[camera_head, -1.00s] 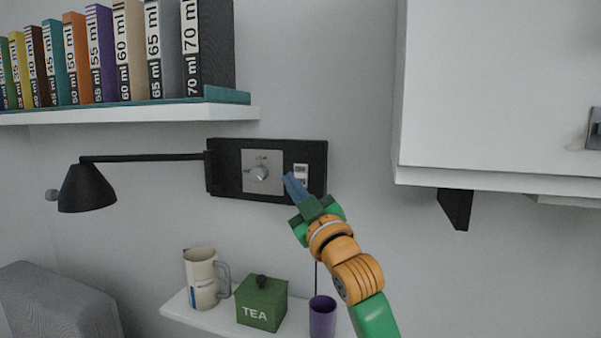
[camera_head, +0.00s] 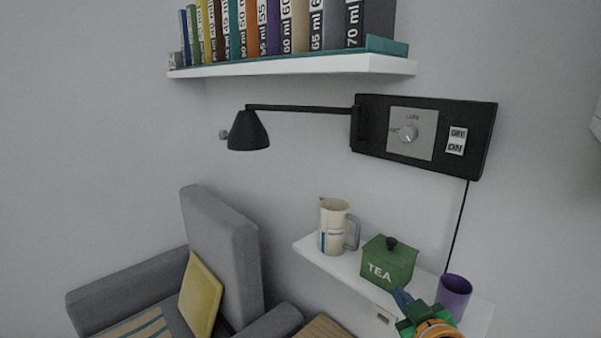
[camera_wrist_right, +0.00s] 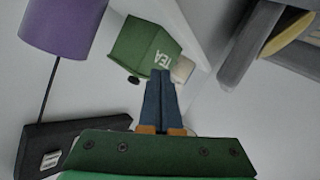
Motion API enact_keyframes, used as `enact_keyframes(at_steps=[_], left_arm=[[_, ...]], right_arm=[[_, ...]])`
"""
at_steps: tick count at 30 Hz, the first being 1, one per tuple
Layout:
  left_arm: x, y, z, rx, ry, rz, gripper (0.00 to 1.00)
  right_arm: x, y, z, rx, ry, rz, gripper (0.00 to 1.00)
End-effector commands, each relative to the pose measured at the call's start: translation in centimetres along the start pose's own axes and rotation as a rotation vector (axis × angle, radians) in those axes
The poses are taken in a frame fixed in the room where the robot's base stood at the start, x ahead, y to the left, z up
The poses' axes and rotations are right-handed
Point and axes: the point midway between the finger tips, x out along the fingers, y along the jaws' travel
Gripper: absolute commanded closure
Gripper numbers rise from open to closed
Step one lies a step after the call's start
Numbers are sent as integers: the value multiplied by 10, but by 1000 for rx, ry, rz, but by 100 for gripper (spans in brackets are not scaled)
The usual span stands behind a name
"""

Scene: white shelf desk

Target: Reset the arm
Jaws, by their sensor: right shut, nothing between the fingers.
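My right gripper (camera_head: 402,298) shows at the bottom right of the head view, in front of the small white shelf between the green tea box and the purple cup. Its blue fingers are together and empty. In the right wrist view the shut fingers (camera_wrist_right: 160,98) point toward the green tea box (camera_wrist_right: 142,46); whether they touch it I cannot tell, but they appear apart. Most of the right arm is below the head view. My left gripper is not in view.
The small shelf (camera_head: 316,256) holds a jug (camera_head: 333,228), the tea box (camera_head: 388,264) and a purple cup (camera_head: 453,296). Above are a black wall panel (camera_head: 480,135) with knob and switch, a lamp (camera_head: 248,131) and a bookshelf (camera_head: 300,68). A grey armchair (camera_head: 225,250) stands left.

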Motion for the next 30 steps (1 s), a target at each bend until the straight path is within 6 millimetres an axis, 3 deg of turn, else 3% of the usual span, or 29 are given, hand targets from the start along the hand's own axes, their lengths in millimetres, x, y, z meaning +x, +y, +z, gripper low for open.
enact_keyframes(at_steps=[1, 3, 6, 12, 17, 26, 30], left_arm=[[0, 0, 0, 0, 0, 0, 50], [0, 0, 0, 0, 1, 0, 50], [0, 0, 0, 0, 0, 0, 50], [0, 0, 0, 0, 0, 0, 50], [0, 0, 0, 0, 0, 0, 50], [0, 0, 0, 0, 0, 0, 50], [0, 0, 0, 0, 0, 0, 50]], right_arm=[[-9, -26, 39, 26, -104, -54, 100], [-27, -56, 87, 63, -242, -115, 100], [-59, -88, 139, 109, -410, -180, 100], [-128, -131, 210, 185, -688, -265, 100], [-188, -155, 248, 238, -893, -312, 100], [-158, -199, 338, 227, -968, -336, 100], [-159, -222, 394, 217, -1004, -350, 100]])
